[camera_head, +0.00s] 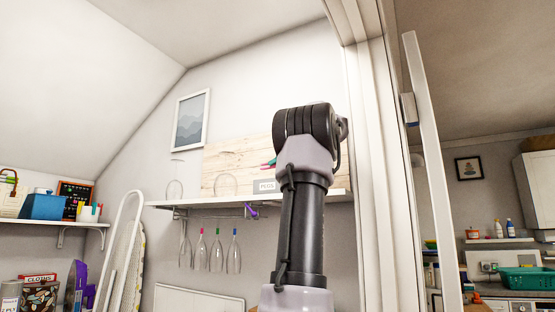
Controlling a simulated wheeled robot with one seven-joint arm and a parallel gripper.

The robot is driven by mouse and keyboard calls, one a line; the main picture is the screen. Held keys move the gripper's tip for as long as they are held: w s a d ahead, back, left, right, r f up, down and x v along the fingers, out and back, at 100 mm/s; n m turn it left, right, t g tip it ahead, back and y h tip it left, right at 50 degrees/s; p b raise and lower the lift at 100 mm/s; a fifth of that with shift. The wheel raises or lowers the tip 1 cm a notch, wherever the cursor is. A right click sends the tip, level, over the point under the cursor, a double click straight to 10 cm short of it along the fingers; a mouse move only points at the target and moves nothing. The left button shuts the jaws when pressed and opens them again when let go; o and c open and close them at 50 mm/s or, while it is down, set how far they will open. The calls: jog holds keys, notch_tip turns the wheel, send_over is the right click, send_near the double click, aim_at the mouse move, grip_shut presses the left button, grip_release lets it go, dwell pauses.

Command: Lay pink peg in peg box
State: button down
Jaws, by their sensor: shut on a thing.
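The peg box (264,186), with a pale label reading PEGS, stands on the white wall shelf, left of my arm. A small pink and green shape (268,163) shows just above it, partly behind my arm; I cannot tell whether this includes the pink peg or whether it is in the box. My arm rises through the middle of the view, and its dark upper joint covers the area right of the box. My gripper's fingers are hidden behind the arm, so what they hold does not show.
A white door frame (375,170) stands close right. An ironing board (125,255) leans left.

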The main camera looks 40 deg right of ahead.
jog(key=shift+d+f, duration=0.1)
jog(key=shift+f, duration=2.65)
jog(key=shift+s, duration=0.1)
jog(key=c, duration=1.1)
grip_release()
jog(key=o, duration=0.5)
jog(key=shift+s+a+r, duration=0.1)
jog(key=shift+a, duration=0.1)
jog(key=shift+c, duration=0.2)
jog(key=shift+d, duration=0.25)
jog(key=r, duration=1)
jog(key=shift+a+r, duration=0.3)
